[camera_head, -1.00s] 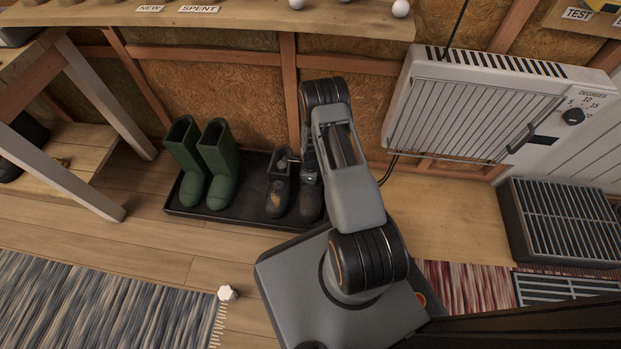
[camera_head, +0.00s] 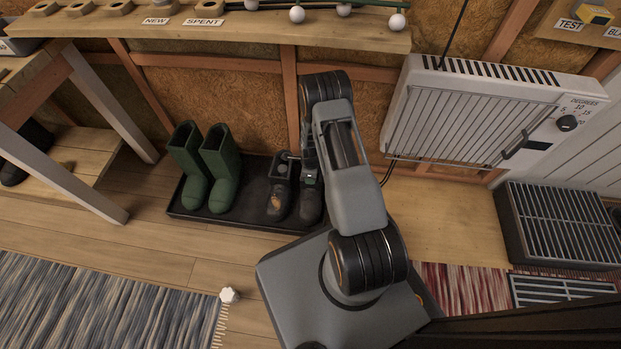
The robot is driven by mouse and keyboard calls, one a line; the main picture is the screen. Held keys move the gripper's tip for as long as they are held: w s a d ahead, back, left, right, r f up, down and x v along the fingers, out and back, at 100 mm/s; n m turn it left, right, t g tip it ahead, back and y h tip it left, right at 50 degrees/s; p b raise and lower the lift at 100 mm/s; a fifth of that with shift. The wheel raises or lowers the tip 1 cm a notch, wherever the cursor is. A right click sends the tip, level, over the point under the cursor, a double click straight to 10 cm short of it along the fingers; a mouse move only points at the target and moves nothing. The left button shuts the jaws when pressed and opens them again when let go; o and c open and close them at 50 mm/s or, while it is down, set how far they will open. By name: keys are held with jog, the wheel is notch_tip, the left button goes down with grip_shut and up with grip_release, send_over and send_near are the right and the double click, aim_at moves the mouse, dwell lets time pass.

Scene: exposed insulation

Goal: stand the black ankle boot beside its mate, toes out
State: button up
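Two dark ankle boots stand side by side on the black boot tray (camera_head: 240,222), toes toward me. The left ankle boot (camera_head: 278,203) has a brown patch on its toe. The right ankle boot (camera_head: 311,206) is plain black and partly hidden by my arm. Both look upright, close together. My gripper (camera_head: 291,172) is low over the boots' tops, its fingers small and partly lost against the dark boots. I cannot tell whether it is holding either one.
Green rubber boots (camera_head: 222,170) stand left on the same tray. A white heater (camera_head: 475,115) hangs on the right wall, with a grated black box (camera_head: 562,225) below. A small white object (camera_head: 229,295) lies by the rug (camera_head: 105,305). A shelf (camera_head: 230,38) runs above.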

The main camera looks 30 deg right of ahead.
jog(key=s+a+r+n+t+p, duration=0.15)
jog(key=r+n, duration=0.45)
jog(key=r, duration=0.9)
jog(key=s+a+r+n+p, duration=0.1)
jog(key=a+r+n, duration=0.35)
jog(key=r, duration=1.15)
jog(key=s+a+r+n+t, duration=0.1)
jog(key=s+a+r+n, duration=0.2)
jog(key=s+r+n, duration=1)
jog(key=shift+s+a+n, duration=0.3)
jog(key=shift+s+n, duration=0.25)
jog(key=shift+n, duration=0.1)
